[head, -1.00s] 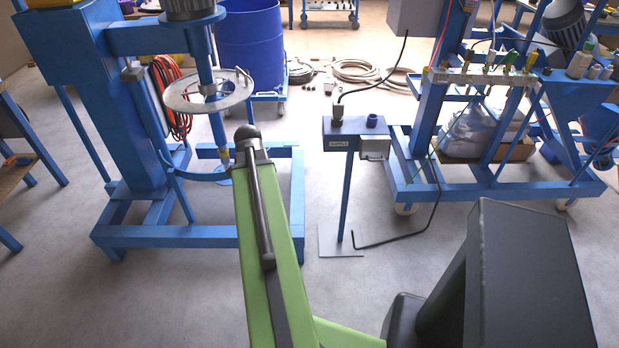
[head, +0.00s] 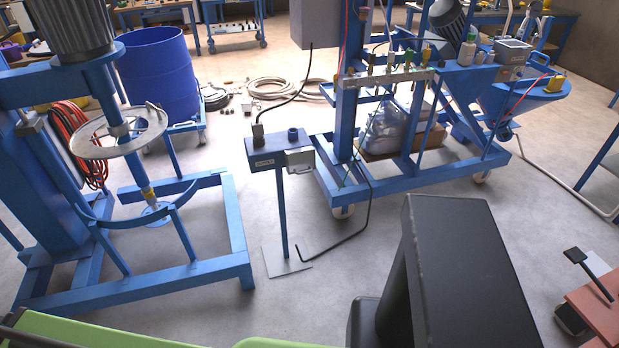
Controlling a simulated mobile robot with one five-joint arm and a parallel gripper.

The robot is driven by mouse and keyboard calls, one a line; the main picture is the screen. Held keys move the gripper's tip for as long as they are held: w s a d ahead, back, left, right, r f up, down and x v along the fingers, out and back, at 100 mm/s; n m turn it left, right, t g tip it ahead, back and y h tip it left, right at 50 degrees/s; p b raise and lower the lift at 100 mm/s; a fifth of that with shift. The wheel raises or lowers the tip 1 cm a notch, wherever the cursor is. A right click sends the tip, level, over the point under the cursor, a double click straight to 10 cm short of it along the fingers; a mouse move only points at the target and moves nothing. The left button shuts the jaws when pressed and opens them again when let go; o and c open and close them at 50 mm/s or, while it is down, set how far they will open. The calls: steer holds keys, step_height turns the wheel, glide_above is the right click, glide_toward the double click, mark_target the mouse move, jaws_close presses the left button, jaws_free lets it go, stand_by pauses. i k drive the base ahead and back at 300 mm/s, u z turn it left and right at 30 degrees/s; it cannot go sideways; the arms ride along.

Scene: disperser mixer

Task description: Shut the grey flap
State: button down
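A small grey flap (head: 300,158) sits at the right front of the blue box (head: 268,154) on a thin blue post. The post stands on a flat grey floor plate (head: 287,262). The flap seems to stick out from the box face, but its exact angle is hard to tell. A black plug and a blue round knob are on top of the box. My green arm lies along the bottom left edge, well below the box. My gripper is out of the picture.
A blue mixer frame (head: 140,287) with a round grey guard (head: 118,133) stands left. A blue wheeled rack (head: 400,180) stands behind right. A black cable (head: 345,236) reaches the floor beside the post.

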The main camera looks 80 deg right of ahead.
mark_target(303, 160)
steer(key=z, duration=2.25)
steer(key=i, duration=0.1)
steer(key=u, duration=0.9)
steer(key=k, duration=1.25)
steer(key=u, duration=0.4)
steer(key=i, duration=1)
steer(key=z, duration=0.05)
